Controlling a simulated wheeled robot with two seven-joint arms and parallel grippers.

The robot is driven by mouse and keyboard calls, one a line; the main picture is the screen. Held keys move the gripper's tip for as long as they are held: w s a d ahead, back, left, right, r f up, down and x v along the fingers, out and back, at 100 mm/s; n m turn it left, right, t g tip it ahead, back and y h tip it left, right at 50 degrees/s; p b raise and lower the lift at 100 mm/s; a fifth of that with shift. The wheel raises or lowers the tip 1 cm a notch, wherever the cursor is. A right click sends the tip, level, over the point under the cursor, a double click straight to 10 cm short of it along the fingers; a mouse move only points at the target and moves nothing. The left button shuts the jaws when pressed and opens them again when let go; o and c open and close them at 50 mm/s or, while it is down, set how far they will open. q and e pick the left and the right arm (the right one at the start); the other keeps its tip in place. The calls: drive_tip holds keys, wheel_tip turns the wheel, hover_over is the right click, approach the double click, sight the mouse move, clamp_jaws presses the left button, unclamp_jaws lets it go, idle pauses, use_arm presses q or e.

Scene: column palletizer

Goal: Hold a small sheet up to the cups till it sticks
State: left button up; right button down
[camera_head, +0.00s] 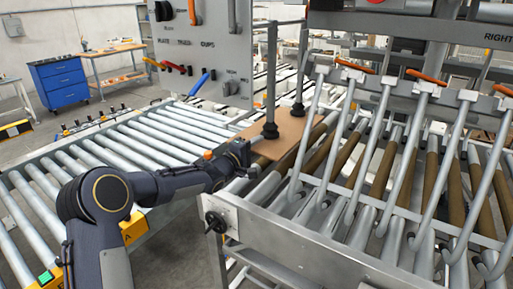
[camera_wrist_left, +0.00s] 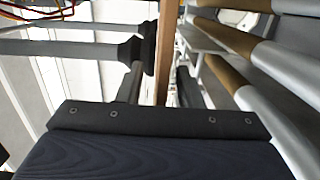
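A thin brown sheet (camera_head: 286,132) lies roughly level under two dark suction cups (camera_head: 270,130) on upright rods. In the left wrist view the sheet (camera_wrist_left: 166,50) shows edge-on, and one cup (camera_wrist_left: 142,54) meets its face. My left gripper (camera_head: 242,152) is at the sheet's near left edge. In the left wrist view its two fingers (camera_wrist_left: 160,88) stand on either side of the sheet's edge, with narrow gaps showing, so it looks open around the sheet. Whether the cups grip the sheet cannot be seen. My right gripper is not in view.
A roller conveyor (camera_head: 130,150) runs at the left. Brown and grey rollers (camera_head: 330,160) and slanted metal bars (camera_head: 372,150) with orange ends crowd the right. A grey panel (camera_head: 210,50) with levers stands behind.

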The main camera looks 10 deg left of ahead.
use_arm(q)
drive_tip(key=shift+s+a+f, duration=0.1)
drive_tip(key=shift+s+a, duration=0.2)
drive_tip(key=shift+s, duration=0.1)
drive_tip(key=d+v, duration=0.1)
drive_tip(key=v, duration=1.6)
drive_tip(key=shift+p, duration=0.45)
drive_tip(key=shift+s, duration=0.15)
